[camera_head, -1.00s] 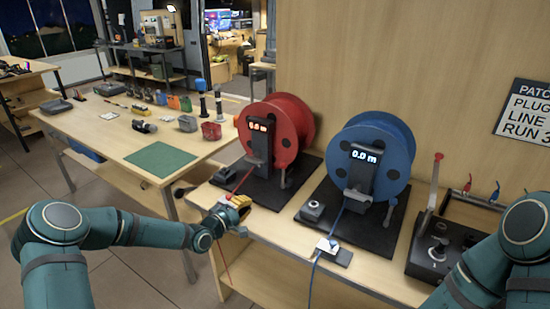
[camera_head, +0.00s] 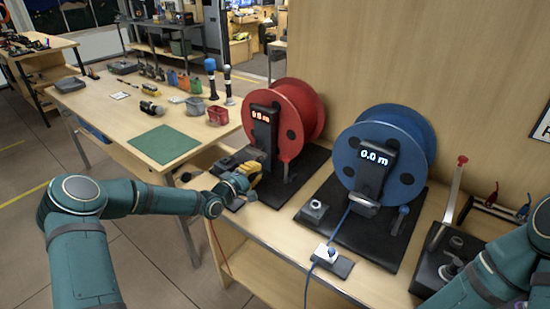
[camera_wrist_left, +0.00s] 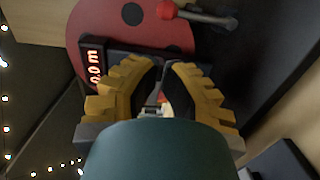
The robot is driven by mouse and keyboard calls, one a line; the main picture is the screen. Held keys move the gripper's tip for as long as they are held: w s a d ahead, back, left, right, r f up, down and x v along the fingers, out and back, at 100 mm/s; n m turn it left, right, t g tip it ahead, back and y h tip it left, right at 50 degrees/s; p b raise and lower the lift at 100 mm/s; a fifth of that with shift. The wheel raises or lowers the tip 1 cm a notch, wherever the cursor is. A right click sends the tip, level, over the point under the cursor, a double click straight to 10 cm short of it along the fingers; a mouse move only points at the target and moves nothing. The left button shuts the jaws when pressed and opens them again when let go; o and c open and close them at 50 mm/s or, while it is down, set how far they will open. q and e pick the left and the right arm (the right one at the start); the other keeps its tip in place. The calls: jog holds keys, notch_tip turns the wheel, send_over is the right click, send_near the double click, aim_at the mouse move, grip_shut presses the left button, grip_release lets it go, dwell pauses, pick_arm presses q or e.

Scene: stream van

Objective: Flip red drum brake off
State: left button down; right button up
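The red drum (camera_head: 300,105) stands upright on a black base at the back of the bench, with a display on its black post (camera_head: 264,135). Its brake lever (camera_head: 286,167) is low on the drum's right side. In the left wrist view the red-knobbed lever (camera_wrist_left: 200,15) lies across the top, beyond my fingers. My left gripper (camera_head: 250,170) is in front of the post, left of the lever and apart from it. The left wrist view shows its yellow fingers (camera_wrist_left: 164,68) with a narrow gap between the tips; something reddish and white shows low between them. My right gripper is out of view.
A blue drum (camera_head: 385,150) with its own lever (camera_head: 402,212) stands to the right. A control box with a tall red-tipped lever (camera_head: 452,200) is farther right. A red cable (camera_head: 218,250) hangs off the front edge.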

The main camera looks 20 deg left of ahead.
aim_at(286, 169)
pick_arm(q)
jog(key=b+x, duration=0.1)
jog(key=x, duration=0.9)
jog(key=shift+d, duration=0.2)
